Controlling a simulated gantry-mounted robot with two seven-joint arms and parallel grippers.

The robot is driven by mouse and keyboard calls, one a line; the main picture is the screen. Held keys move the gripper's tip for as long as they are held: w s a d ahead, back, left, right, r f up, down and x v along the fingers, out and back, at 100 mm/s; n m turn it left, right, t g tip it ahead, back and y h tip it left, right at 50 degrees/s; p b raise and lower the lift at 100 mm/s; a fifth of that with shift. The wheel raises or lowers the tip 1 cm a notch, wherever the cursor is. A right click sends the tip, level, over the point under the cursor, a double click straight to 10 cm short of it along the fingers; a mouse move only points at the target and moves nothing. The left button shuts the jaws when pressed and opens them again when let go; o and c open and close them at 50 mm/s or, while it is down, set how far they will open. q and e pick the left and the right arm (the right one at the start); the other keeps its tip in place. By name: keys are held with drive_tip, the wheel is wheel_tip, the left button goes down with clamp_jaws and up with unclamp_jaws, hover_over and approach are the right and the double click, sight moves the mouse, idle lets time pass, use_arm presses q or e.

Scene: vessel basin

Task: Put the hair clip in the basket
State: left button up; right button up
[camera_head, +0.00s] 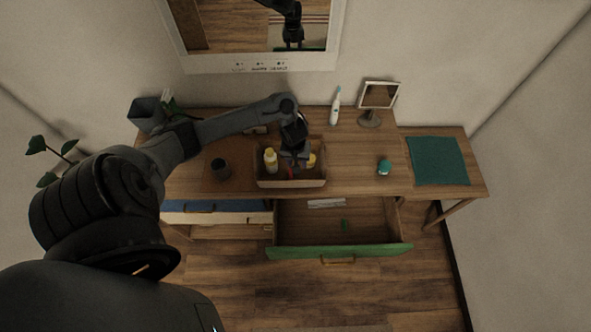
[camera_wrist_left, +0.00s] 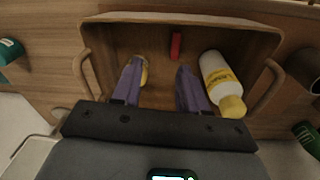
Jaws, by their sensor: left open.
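The basket (camera_head: 291,183) is a wooden, open-topped box with two handles on the desk; its rim (camera_wrist_left: 180,18) also shows in the left wrist view. A small red piece (camera_wrist_left: 176,46), which looks like the hair clip, is inside the basket near one long wall, apart from my fingers. My left gripper (camera_head: 295,158) is over the basket, with its purple fingers (camera_wrist_left: 156,85) open and nothing visible between them. A white bottle with a yellow cap (camera_wrist_left: 222,85) lies beside one finger in the basket. A yellow item (camera_wrist_left: 144,72) is partly hidden by the other finger. My right gripper is not in view.
A toothbrush (camera_head: 336,107) and small mirror (camera_head: 379,95) are behind. A teal cloth (camera_head: 437,160) lies right.

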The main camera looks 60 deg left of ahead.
use_arm(q)
drive_tip(key=s+d+r+m+t, duration=0.1)
drive_tip(key=d+m+t, duration=0.3)
drive_tip(key=d+m, duration=1.05)
drive_tip(key=s+d+r+n+g, duration=0.1)
drive_tip(key=s+d+r+n, duration=0.1)
drive_tip(key=s+d+r, duration=0.6)
drive_tip(key=s+r, duration=0.3)
drive_tip(key=shift+s+d+r, duration=0.15)
drive_tip(key=shift+s+d, duration=0.25)
drive_tip(key=shift+d, duration=0.1)
